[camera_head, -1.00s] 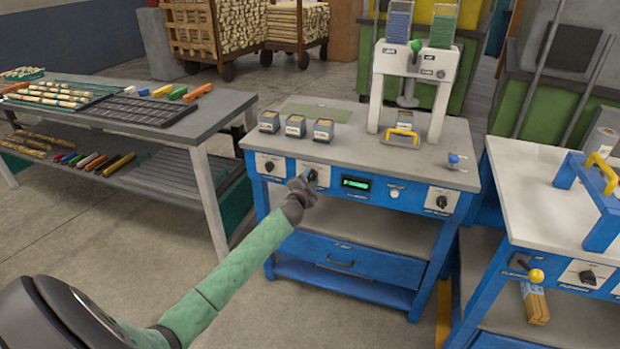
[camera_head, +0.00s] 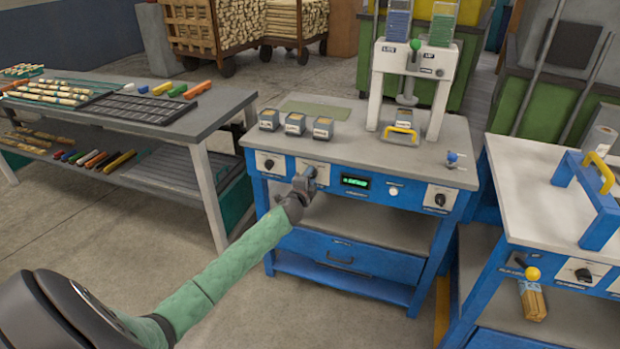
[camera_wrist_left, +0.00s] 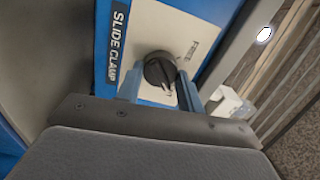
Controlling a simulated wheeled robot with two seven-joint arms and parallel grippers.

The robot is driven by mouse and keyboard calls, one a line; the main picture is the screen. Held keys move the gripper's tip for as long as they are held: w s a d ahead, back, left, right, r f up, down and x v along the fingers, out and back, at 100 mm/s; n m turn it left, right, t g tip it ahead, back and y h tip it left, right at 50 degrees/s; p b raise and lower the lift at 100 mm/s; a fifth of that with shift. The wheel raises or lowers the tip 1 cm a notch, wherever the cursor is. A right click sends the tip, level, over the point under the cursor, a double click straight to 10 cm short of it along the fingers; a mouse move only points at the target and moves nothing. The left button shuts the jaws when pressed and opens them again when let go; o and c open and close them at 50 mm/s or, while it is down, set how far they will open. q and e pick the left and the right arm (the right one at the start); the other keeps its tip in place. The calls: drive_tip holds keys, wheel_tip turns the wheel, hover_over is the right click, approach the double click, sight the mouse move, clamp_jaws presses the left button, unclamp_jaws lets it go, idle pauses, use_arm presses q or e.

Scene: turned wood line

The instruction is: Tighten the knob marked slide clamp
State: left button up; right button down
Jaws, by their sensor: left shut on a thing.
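The slide clamp knob (camera_wrist_left: 158,70) is round and black with a pale pointer line. In the head view my left gripper (camera_head: 309,175) is at the bench's front panel and hides most of this knob. The pointer lies toward the lower right in the wrist view, away from the word FREE. My right gripper is not in view.
Another black knob (camera_head: 269,164) is left on the panel, with a green-lit display (camera_head: 355,182), a white button (camera_head: 393,191) and a further knob (camera_head: 440,200) to the right. Several small boxes (camera_head: 295,124) and a white press frame (camera_head: 439,100) stand on the bench top.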

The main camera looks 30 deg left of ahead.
use_arm(q)
drive_tip(key=shift+d, duration=0.1)
drive_tip(key=o, duration=1)
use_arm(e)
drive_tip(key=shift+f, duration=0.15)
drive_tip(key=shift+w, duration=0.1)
use_arm(q)
drive_tip(key=b+v, duration=0.1)
drive_tip(key=v, duration=0.6)
drive_tip(key=shift+s, duration=0.35)
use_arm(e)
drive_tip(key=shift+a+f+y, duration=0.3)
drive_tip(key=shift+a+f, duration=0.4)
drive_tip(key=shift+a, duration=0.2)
use_arm(q)
drive_tip(key=shift+d, duration=0.1)
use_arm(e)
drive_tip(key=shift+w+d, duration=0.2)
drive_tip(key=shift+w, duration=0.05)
use_arm(q)
drive_tip(key=shift+f, duration=0.1)
